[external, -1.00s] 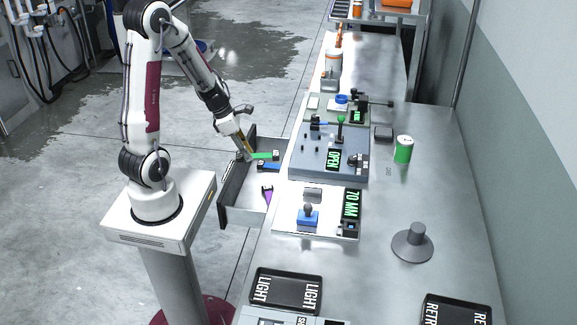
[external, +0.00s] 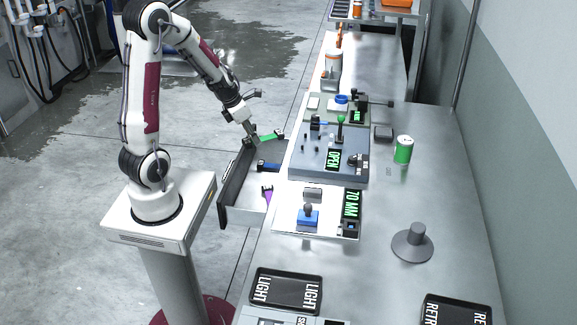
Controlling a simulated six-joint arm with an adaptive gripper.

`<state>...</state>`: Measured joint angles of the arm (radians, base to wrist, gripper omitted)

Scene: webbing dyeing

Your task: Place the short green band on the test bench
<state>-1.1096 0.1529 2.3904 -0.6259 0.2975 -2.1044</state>
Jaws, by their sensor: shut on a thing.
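The short green band (external: 269,137) is a small bright green strip with dark ends, held in my gripper (external: 254,139) above the open drawer. My gripper is shut on the band's left end. The band sticks out to the right, toward the bench edge. The test bench cannot be told for certain; a grey panel unit (external: 327,155) with a green-knobbed lever and an "OPEN" display stands on the long metal table (external: 441,185), to the right of the band.
The open drawer (external: 238,211) holds a blue band (external: 268,167) and a purple one (external: 267,193). A white plate unit with a "70 MM" display (external: 351,203), a green can (external: 403,149), a grey cone (external: 413,245) and a "LIGHT" tray (external: 286,291) occupy the table. Its right middle is clear.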

